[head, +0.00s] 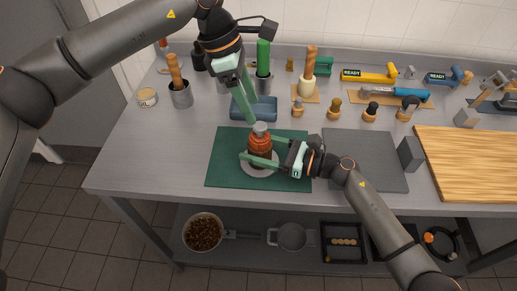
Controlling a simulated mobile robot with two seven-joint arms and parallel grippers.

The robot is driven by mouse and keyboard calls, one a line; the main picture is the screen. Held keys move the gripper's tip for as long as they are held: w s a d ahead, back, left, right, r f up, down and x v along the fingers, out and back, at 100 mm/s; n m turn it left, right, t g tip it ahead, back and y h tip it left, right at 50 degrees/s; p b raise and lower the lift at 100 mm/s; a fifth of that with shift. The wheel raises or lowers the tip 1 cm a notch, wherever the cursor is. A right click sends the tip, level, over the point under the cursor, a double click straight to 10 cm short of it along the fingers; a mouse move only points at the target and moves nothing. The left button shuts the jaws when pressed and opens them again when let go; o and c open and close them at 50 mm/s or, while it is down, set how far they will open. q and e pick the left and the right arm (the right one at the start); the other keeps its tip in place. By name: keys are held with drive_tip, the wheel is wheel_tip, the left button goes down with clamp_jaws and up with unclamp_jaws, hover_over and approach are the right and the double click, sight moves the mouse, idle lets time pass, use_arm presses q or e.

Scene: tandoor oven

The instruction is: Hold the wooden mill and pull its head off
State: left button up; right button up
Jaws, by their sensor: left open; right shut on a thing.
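The reddish-brown wooden mill (260,147) stands upright on a pale round base or dish (258,170) on the dark green mat (226,160). Its greyish head (260,129) is on top of the body. My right gripper (262,158) reaches in from the right and is shut on the lower part of the mill body, its fingers hiding part of it. My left gripper (249,112) is open above the mill, its green fingers pointing down and ending just above and left of the head. I cannot tell whether it touches the head.
A blue tray (266,108) lies just behind the mill. A grey mat (367,150) and a wooden board (470,155) lie to the right. Small wooden pieces, tools and utensil holders (181,96) line the back. The counter left of the green mat is clear.

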sight(261, 125)
use_arm(q)
drive_tip(key=shift+f, duration=0.45)
use_arm(e)
drive_tip(key=shift+f, duration=0.1)
use_arm(q)
drive_tip(key=shift+x, duration=3.45)
drive_tip(key=shift+c, duration=0.3)
clamp_jaws()
drive_tip(key=shift+r, duration=0.25)
drive_tip(key=shift+r, duration=0.7)
drive_tip(key=shift+r, duration=0.15)
drive_tip(key=shift+r, duration=2.95)
